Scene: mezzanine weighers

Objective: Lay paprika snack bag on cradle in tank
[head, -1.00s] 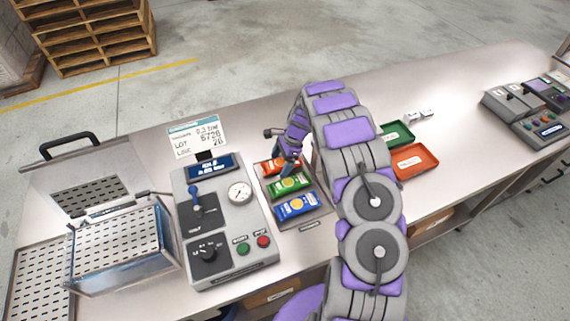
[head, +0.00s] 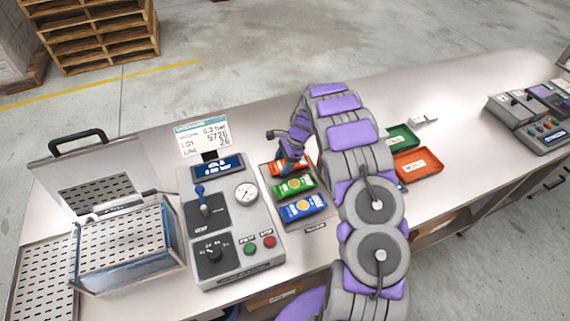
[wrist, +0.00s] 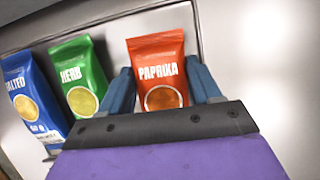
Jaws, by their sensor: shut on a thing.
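The red paprika snack bag (wrist: 158,72) is between the two blue fingers of my gripper (wrist: 162,90) in the wrist view. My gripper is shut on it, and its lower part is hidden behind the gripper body. In the head view the bag (head: 275,168) shows at the far end of a dark tray, next to my gripper (head: 287,165). The tank (head: 130,250) stands open at the left of the bench, with its lid raised. A perforated metal plate shows at its top; I cannot tell if this is the cradle.
A green herb bag (head: 293,187) and a blue salted bag (head: 303,208) lie in the tray (head: 318,218). A control box (head: 229,236) with lever, gauge and buttons stands between tray and tank. Green (head: 401,137) and red (head: 440,166) trays lie to the right.

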